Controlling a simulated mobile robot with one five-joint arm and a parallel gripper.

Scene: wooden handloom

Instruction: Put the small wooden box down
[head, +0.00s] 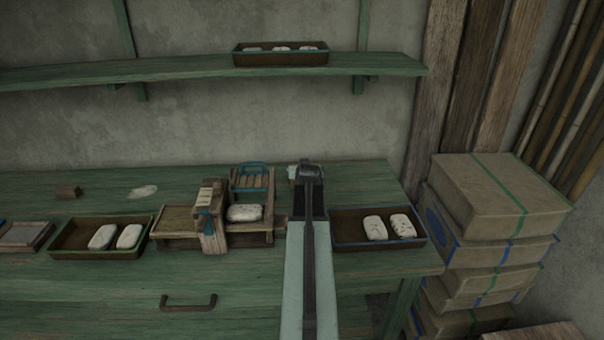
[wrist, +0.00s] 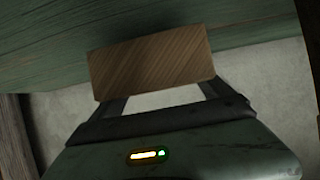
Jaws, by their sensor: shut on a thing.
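My gripper (wrist: 160,95) is shut on a small wooden box (wrist: 152,62) in the wrist view. The box is plain brown with slanting grain, slightly tilted in the picture, and spans both fingers. The green wooden surface (wrist: 250,25) shows behind the box; I cannot tell whether they touch. In the head view my gripper (head: 308,172) is at the back right part of the green bench (head: 365,178), and my arm hides the held box there.
A tray with pale pieces (head: 340,243) is right of my arm. A wooden device (head: 212,240) stands to the left, with another tray (head: 72,250) beyond it. Stacked boxes (head: 490,200) stand right of the bench. A shelf (head: 180,70) runs above.

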